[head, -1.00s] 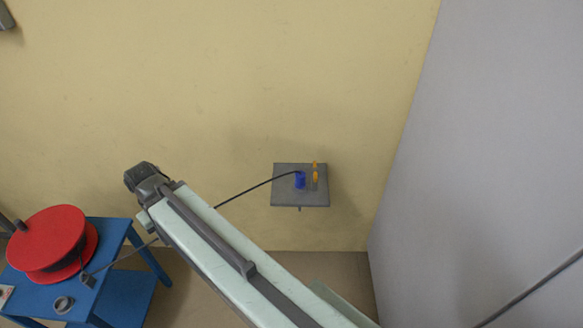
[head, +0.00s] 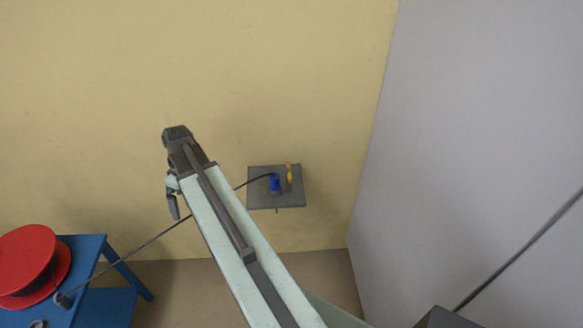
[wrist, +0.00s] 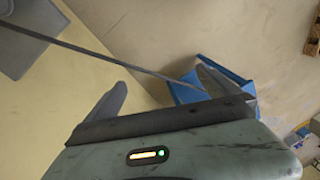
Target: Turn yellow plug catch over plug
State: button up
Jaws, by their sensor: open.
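The grey socket box (head: 260,200) is on the yellow wall, right of my arm's end in the head view. The blue plug (head: 274,184) sits on it with a black cable running from it. The yellow catch (head: 289,173) stands upright just right of the plug, apart from it as far as I can tell. My gripper (head: 173,206) hangs left of the box, well away from it. In the wrist view my gripper (wrist: 162,78) is open and empty, its two fingers spread. A grey box corner shows at that view's upper left; the plug and catch are not visible there.
The black cable (head: 140,247) runs behind my arm to a red reel (head: 25,255) on a blue table (head: 85,250) at lower left. It crosses the wrist view above the fingers. A grey wall panel (head: 470,130) stands right of the box.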

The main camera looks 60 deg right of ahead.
jog(key=s+d+n+t, duration=0.1)
jog(key=s+d, duration=0.2)
jog(key=d, duration=0.8)
jog(key=s+d+n, duration=0.1)
jog(key=s+d, duration=0.3)
jog(key=d, duration=0.6)
jog(key=n+t+y, duration=0.1)
jog(key=n+t, duration=0.1)
send_near(289, 170)
jog(key=b+x, duration=0.6)
jog(key=x, duration=0.2)
jog(key=shift+f+b, duration=0.1)
jog(key=shift+b, duration=0.3)
jog(key=shift+w+a+f+b, duration=0.15)
jog(key=shift+f+b, duration=0.15)
jog(key=shift+r, duration=0.1)
